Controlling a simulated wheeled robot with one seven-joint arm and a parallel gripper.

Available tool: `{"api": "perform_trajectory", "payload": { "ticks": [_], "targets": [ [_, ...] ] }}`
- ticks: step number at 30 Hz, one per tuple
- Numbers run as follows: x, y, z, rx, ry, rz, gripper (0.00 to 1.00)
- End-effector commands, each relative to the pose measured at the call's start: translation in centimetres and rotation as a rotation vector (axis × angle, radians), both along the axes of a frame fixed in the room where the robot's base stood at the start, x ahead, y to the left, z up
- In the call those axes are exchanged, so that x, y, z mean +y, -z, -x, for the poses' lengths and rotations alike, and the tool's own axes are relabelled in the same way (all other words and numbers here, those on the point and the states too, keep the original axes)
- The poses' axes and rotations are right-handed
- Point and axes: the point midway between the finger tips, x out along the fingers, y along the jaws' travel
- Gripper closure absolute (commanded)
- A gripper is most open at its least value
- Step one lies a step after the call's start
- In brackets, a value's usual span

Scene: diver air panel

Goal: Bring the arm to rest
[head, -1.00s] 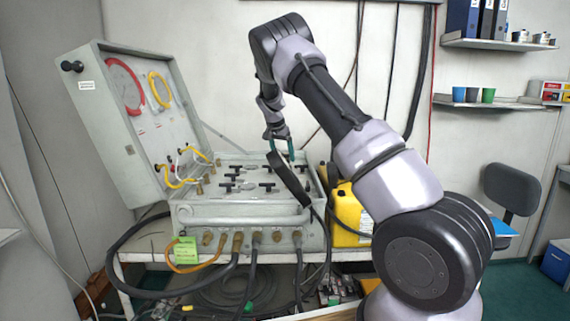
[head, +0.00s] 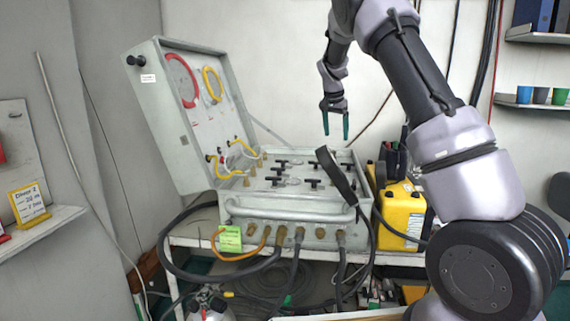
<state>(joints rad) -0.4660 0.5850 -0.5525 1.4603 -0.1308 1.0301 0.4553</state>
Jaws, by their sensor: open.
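My gripper (head: 335,124) hangs from my raised arm, pointing down, with its two teal fingertips apart and nothing between them. It is above the back right part of the diver air panel (head: 290,208), an open grey case on a bench. A gap shows between the fingertips and the panel top. The panel's face carries several black T-handles (head: 283,163). A black handset-like piece (head: 336,176) lies slanted across the panel's right side. The raised lid (head: 180,110) holds a red hose loop (head: 184,80) and a yellow hose loop (head: 212,84).
A yellow case (head: 403,212) stands right of the panel. Black hoses (head: 172,262) hang from the panel's front. A green tag (head: 230,239) hangs at its front left. A wall shelf (head: 532,104) with cups is at right, another shelf (head: 40,220) at left.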

Motion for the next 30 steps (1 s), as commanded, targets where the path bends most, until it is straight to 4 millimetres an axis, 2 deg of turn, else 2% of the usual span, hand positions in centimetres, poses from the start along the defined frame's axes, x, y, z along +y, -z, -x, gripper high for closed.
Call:
{"api": "perform_trajectory", "payload": {
  "ticks": [1, 6, 11, 15, 22, 27, 30],
  "targets": [
    [-0.8, -1.9, 1.7, -0.011, -0.001, -0.041, 0.17],
    [-2.0, -6.4, 7.9, -0.037, -0.045, -0.152, 0.17],
    [-2.3, -10.0, 14.3, -0.080, -0.108, -0.227, 0.17],
    [-2.1, -12.4, 20.2, -0.124, -0.174, -0.267, 0.17],
    [-1.0, -14.4, 30.3, -0.210, -0.292, -0.274, 0.17],
    [0.1, -13.9, 37.2, -0.270, -0.376, -0.233, 0.17],
    [0.5, -13.1, 40.2, -0.295, -0.411, -0.204, 0.17]
  ]
}}
